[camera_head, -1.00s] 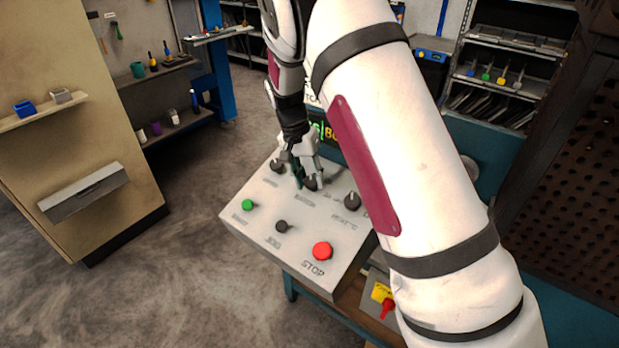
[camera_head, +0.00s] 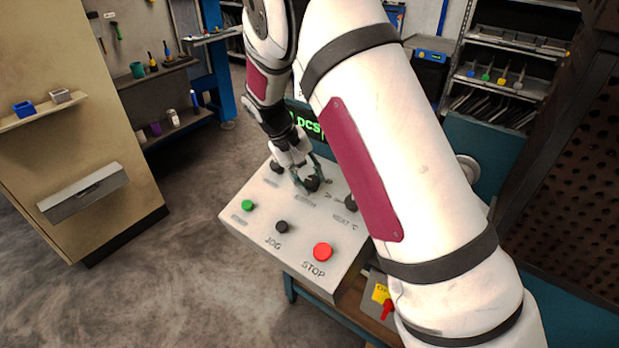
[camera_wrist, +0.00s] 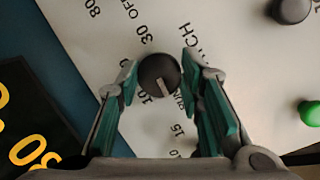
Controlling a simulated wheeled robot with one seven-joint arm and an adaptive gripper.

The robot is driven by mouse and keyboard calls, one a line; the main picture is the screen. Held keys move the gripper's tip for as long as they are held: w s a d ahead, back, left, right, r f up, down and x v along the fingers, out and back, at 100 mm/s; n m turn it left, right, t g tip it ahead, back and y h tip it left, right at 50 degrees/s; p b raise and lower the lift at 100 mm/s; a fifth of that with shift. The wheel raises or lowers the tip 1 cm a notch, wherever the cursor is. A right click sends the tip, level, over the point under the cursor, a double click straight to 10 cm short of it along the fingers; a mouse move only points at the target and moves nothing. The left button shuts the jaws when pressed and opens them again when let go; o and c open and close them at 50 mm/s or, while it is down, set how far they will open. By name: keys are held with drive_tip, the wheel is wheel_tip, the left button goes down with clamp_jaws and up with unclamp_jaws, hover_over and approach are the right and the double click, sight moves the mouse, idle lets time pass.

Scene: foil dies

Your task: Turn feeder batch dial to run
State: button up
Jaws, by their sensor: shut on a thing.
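The batch dial (camera_wrist: 157,72) is a round dark knob with a pale pointer line, on the light sloped control panel (camera_head: 262,222). My gripper (camera_wrist: 160,66) has its two teal-padded fingers on either side of the dial, shut on it. In the wrist view the pointer line aims down and slightly right. The lettering beside the right finger is partly hidden, with "TCH" and "OFF" legible above. In the head view my gripper (camera_head: 311,180) is at the dial in the panel's back row, and the fingers partly cover it.
On the panel are a green button (camera_head: 247,205), a black jog knob (camera_head: 282,227), a red stop button (camera_head: 322,252) and another dark knob (camera_head: 351,202) right of the dial. A display (camera_head: 306,122) stands behind, partly covered by my arm. Open floor lies left.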

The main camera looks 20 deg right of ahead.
idle(0.4)
drive_tip(key=o, duration=1.2)
drive_tip(key=shift+c, duration=0.2)
drive_tip(key=v, duration=1.2)
